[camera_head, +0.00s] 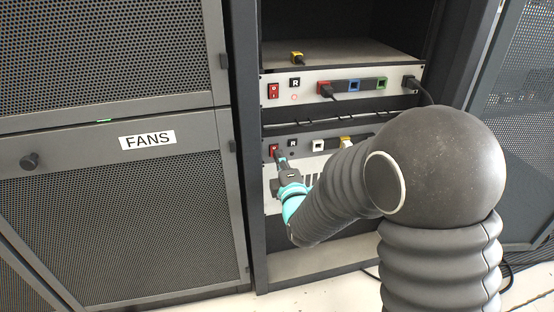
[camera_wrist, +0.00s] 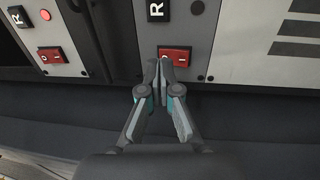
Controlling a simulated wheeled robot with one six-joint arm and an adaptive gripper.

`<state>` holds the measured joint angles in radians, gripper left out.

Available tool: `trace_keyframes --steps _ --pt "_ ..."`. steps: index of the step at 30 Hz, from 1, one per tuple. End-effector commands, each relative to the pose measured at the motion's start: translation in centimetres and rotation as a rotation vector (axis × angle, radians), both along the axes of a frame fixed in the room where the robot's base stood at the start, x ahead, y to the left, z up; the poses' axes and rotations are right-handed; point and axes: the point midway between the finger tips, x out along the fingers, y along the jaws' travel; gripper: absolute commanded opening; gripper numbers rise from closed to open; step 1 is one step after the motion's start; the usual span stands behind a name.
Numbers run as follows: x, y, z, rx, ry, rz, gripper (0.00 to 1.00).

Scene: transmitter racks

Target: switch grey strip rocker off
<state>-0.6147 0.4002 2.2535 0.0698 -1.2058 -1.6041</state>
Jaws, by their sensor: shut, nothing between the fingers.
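The grey strip (camera_head: 320,142) is mounted in the open rack, with a red rocker (camera_head: 275,149) at its left end. The rocker (camera_wrist: 176,54) shows at the top middle of the wrist view, its near part partly hidden by my fingertips. My gripper (camera_head: 281,160) is shut and empty, with its tips right at the rocker. In the wrist view my gripper (camera_wrist: 160,66) overlaps the rocker's edge; I cannot tell whether it touches. Which way the rocker is tilted is not clear. The round indicator (camera_wrist: 197,7) by the R label on the grey strip looks dark.
A white strip (camera_head: 310,84) above has its own red rocker (camera_head: 273,90) and a lit red ring. Plugs and cables sit along both strips. A yellow plug (camera_head: 297,56) lies on the shelf above. A mesh door marked FANS (camera_head: 148,140) stands left.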

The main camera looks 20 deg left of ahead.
Motion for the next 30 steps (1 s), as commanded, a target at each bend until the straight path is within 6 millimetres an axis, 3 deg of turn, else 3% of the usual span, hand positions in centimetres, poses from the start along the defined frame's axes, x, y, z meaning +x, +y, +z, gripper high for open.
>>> trace_keyframes --steps 15,21,30 --pt "-7.9 -5.1 1.2 0.001 -0.001 -0.001 0.0" --pt "-9.2 -5.9 1.4 0.0 0.0 -0.001 0.0" --pt "-9.3 -6.0 1.4 0.0 0.0 -0.001 0.0"
